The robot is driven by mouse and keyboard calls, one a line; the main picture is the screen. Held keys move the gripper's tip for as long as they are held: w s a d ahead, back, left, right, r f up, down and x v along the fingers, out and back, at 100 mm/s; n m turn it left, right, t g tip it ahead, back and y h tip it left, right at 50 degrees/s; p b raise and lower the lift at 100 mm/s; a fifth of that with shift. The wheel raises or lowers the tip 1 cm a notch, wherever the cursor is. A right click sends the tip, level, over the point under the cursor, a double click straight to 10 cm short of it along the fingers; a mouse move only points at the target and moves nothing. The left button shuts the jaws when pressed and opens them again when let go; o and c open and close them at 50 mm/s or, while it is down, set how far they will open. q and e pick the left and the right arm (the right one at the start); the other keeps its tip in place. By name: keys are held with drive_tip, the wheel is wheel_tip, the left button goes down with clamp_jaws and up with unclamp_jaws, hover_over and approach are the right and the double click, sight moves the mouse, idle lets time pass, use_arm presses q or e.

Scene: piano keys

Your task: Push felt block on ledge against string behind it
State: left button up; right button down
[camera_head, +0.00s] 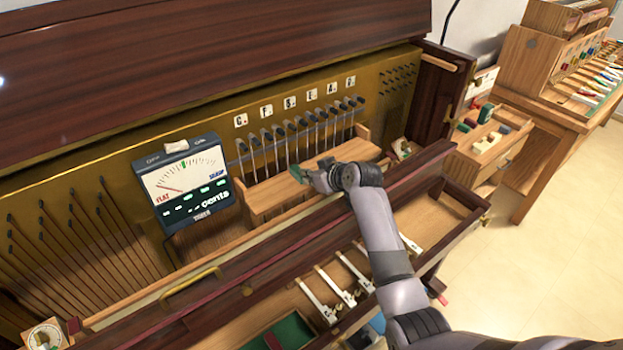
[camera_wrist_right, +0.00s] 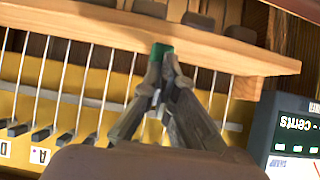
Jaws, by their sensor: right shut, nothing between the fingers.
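A small green felt block (camera_wrist_right: 162,50) shows at my right fingertips in the wrist view, over the wooden ledge (camera_wrist_right: 220,56). In the head view it is a small green patch (camera_head: 297,174) on the ledge (camera_head: 262,197). My right gripper (camera_head: 308,180) is shut and empty, its tips at the block; the fingers (camera_wrist_right: 163,84) also show in the wrist view. Whether they touch the block is hard to tell. Thin pale strings (camera_wrist_right: 76,88) run behind the ledge; contact between block and string cannot be made out. My left gripper is not in view.
A tuner with a dial (camera_head: 187,184) stands left of the ledge. A dark red rail (camera_head: 300,240) runs in front, below my right arm. Several dark pins (camera_head: 290,125) stand above the strings. Several dark blocks (camera_wrist_right: 197,20) lie beyond the ledge in the wrist view.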

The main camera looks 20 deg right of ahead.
drive_tip(key=shift+w+a+b, duration=0.2)
drive_tip(key=shift+w+b, duration=0.05)
drive_tip(key=shift+w, duration=0.3)
drive_tip(key=shift+w+a+b, duration=0.2)
drive_tip(key=shift+w, duration=0.3)
drive_tip(key=shift+r, duration=0.1)
drive_tip(key=shift+s+d+r+p, duration=0.1)
drive_tip(key=shift+s+p, duration=0.15)
drive_tip(key=shift+p, duration=0.2)
drive_tip(key=s+d+r+p, duration=0.1)
drive_tip(key=s+d+p, duration=0.1)
drive_tip(key=s+p, duration=0.4)
drive_tip(key=shift+s+d, duration=0.25)
drive_tip(key=shift+s, duration=0.25)
